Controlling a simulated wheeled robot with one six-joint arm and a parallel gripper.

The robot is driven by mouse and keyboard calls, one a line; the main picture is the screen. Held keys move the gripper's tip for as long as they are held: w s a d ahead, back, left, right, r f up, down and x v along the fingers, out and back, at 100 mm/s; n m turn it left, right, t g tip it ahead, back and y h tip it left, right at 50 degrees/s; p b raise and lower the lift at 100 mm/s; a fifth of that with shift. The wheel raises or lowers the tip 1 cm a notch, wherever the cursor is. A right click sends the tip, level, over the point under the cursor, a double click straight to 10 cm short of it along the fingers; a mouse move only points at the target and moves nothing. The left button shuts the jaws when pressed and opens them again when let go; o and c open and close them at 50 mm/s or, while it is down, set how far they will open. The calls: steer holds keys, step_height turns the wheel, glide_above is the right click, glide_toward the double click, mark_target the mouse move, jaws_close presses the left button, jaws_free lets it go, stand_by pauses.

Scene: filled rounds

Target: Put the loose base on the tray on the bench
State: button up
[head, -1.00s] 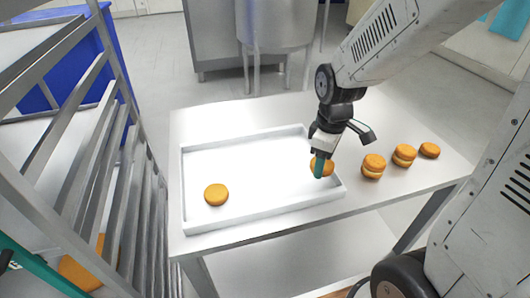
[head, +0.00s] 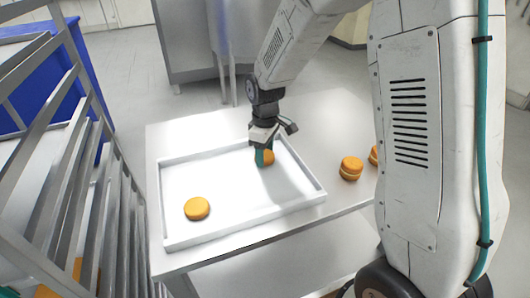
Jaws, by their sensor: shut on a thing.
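My gripper (head: 263,157) is over the right back part of the white tray (head: 245,229). It is shut on an orange-brown round base (head: 269,158), partly hidden behind the fingers. The held base is at or just above the tray floor; I cannot tell whether it touches. Another orange-brown round (head: 197,208) lies flat near the tray's front left. The tray sits on the metal bench (head: 334,204).
A filled round (head: 351,168) stands on the bench right of the tray, with another (head: 374,156) partly hidden behind my arm. A metal rack (head: 100,215) stands close on the left. The tray's middle is clear.

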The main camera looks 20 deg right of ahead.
mark_target(265, 155)
steer(key=shift+f, duration=0.2)
steer(key=o, duration=0.7)
step_height(265, 155, up, 12)
steer(key=s+d+r+m, duration=0.15)
steer(key=s+r, duration=0.25)
steer(key=s, duration=0.4)
steer(key=s+d+r+m, duration=0.1)
steer(key=s+r+m, duration=0.2)
steer(key=s+r, duration=0.3)
steer(key=s+f+m+t, duration=0.1)
steer(key=s+m, duration=0.3)
steer(key=s, duration=1.2)
steer(key=shift+d+f, duration=0.3)
steer(key=shift+f, duration=0.15)
steer(key=shift+m, duration=0.25)
